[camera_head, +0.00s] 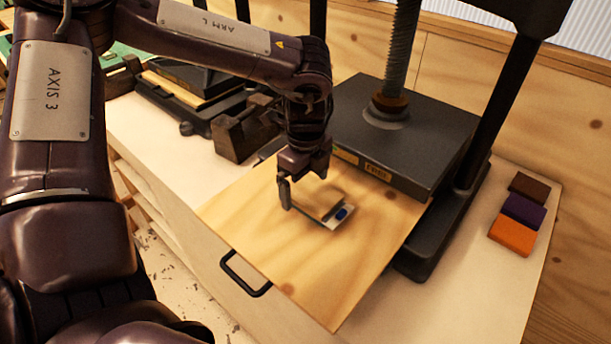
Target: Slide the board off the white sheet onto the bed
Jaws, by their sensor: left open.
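My left gripper (304,192) points down over the wooden bed (350,280), a flat panel with a black handle that extends out from under the press. Its fingers are apart. I cannot clearly tell the board from the sheet at this size, nor whether a finger touches either. My right gripper is not in view.
The press's dark plate (405,135) hangs over the bed's back part, with a screw (402,50) above and a dark post at right. Brown, purple and orange blocks (513,237) lie at the right. The bed's front half is clear.

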